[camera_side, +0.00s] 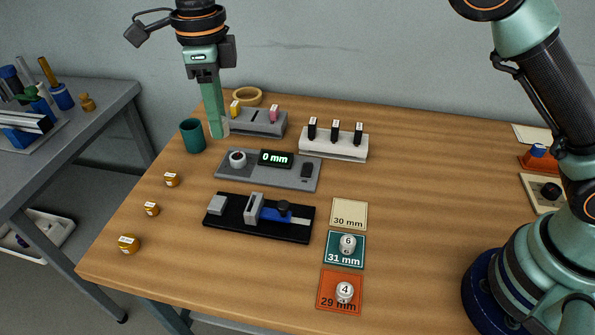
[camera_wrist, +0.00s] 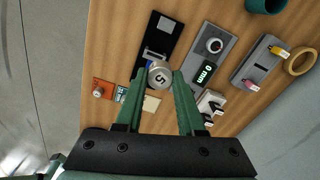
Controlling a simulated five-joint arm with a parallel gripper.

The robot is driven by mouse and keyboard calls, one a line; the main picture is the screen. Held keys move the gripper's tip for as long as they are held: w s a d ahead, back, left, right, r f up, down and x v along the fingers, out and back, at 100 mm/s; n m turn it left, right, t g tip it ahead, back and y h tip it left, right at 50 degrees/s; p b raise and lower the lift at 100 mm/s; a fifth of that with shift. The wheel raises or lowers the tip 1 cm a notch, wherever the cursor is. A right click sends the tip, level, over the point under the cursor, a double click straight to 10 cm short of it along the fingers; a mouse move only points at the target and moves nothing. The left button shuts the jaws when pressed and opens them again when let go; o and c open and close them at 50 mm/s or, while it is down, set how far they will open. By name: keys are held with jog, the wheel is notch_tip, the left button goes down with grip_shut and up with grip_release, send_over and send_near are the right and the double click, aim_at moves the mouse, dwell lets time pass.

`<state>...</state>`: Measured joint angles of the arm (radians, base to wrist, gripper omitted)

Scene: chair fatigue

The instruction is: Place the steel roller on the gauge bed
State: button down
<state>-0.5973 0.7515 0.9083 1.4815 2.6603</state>
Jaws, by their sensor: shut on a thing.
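My gripper (camera_side: 216,132) is shut on a steel roller (camera_wrist: 160,77) marked 5, held between the fingertips in the wrist view (camera_wrist: 160,84). In the side view the fingers hang above the back left of the table and largely hide the roller. The grey gauge plate (camera_side: 268,180), with a 0 mm display (camera_side: 275,158) and a round pale seat (camera_side: 237,158), lies in front of my gripper. A black bed (camera_side: 260,232) with grey blocks and a blue slide lies nearer the camera; I cannot tell which is called the gauge bed.
Rollers stand on the 31 mm card (camera_side: 332,258) and 29 mm card (camera_side: 328,302); the 30 mm card (camera_side: 349,207) is bare. A teal cup (camera_side: 192,136), grey holder (camera_side: 265,125) and white rack (camera_side: 333,149) stand around. Small amber pieces sit at left. The table's right middle is clear.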

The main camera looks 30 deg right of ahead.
aim_at(238, 210)
notch_tip(238, 210, down, 20)
jog(key=shift+r, duration=0.2)
dwell(0.4)
jog(key=shift+f, duration=0.2)
jog(key=c, duration=0.5)
grip_release()
jog(key=shift+r, duration=0.1)
